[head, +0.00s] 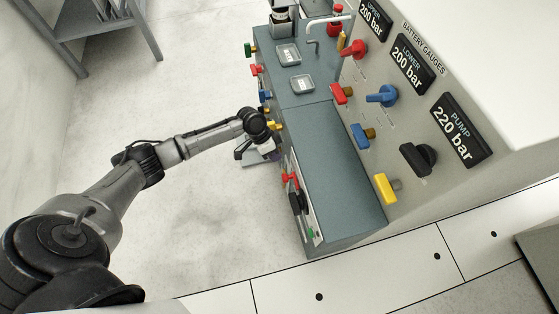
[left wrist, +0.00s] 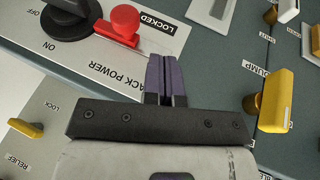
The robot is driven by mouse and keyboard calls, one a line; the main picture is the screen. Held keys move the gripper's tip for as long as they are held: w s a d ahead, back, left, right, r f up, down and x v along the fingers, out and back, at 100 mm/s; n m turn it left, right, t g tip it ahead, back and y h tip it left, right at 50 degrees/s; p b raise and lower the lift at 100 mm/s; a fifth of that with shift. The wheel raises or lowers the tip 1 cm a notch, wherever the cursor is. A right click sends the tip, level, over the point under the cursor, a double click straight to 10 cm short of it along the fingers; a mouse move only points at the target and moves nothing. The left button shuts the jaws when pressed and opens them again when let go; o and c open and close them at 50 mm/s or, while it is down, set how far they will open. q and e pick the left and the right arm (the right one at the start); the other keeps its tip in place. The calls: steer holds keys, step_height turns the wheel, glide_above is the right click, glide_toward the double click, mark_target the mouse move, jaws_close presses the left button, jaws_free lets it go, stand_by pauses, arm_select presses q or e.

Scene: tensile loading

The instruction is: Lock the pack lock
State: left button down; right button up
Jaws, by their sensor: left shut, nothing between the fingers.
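The pack power panel (left wrist: 165,50) fills the upper left of the left wrist view, its lettering upside down. On it are a black rotary switch (left wrist: 68,22) and a red lever with a round knob (left wrist: 124,20), beside the word LOCKED. In the head view the red lever (head: 289,179) and black switch (head: 296,202) sit on the near side of the grey-blue cabinet. My left gripper (left wrist: 166,72) is shut and empty, its purple fingers apart from the red lever in the picture. In the head view the gripper (head: 256,152) is beside the cabinet, fingertips partly hidden.
A yellow handle (left wrist: 275,100) near the word DUMP is right of my fingers; another (left wrist: 25,128) is at left, near LOCK. Coloured valve handles (head: 386,96) and gauges (head: 458,130) line the tall console at right. Open floor (head: 170,220) lies left of the cabinet.

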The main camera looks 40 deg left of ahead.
arm_select(q)
steer(key=p+v, duration=0.3)
steer(key=v, duration=0.5)
steer(key=shift+s+a+r, duration=0.2)
steer(key=shift+r, duration=0.15)
arm_select(e)
step_height(320, 180, up, 4)
steer(key=shift+a+r, duration=0.1)
steer(key=shift+r, duration=0.15)
steer(key=shift+s, duration=0.1)
